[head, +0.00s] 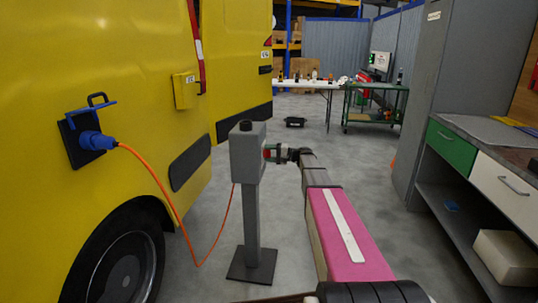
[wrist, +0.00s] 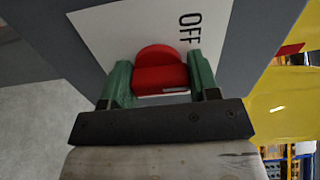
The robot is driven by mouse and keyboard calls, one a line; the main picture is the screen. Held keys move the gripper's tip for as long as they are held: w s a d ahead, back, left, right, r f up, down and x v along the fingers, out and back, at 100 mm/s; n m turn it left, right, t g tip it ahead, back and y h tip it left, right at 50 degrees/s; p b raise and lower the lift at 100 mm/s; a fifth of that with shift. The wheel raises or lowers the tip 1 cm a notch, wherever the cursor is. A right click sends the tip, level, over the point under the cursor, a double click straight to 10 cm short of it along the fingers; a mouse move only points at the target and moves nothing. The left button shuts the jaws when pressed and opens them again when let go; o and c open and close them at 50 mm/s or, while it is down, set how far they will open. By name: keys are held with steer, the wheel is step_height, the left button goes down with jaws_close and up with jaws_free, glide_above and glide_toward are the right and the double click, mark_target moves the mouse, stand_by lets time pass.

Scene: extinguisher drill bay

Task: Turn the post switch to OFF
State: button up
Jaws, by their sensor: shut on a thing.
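The grey post (head: 252,215) stands on a flat base plate beside the yellow vehicle, with a grey switch box on top (head: 246,155). The red switch knob (wrist: 162,75) is on the box face, over a white label plate (wrist: 108,30) that reads OFF. My gripper (wrist: 160,82) has its green fingers shut on the two sides of the knob. In the head view my gripper (head: 276,153) reaches the right side of the box. A short white mark shows on the knob's near end; the rest of the label is hidden.
A blue plug (head: 97,141) sits in the vehicle's side, and its orange cable (head: 178,213) hangs down towards the post. A workbench with drawers (head: 490,165) stands at the right. A green trolley (head: 375,104) and a table are at the back. Open floor lies behind the post.

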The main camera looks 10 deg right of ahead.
steer(key=n, duration=0.4)
steer(key=shift+s+f+n, duration=0.1)
steer(key=shift+n, duration=0.2)
steer(key=shift+f+n, duration=0.1)
steer(key=shift+n, duration=1.8)
steer(key=o, duration=0.9)
steer(key=shift+d, duration=0.15)
steer(key=v, duration=1)
steer(key=shift+s+d, duration=0.1)
steer(key=shift+d, duration=0.2)
steer(key=shift+s, duration=0.1)
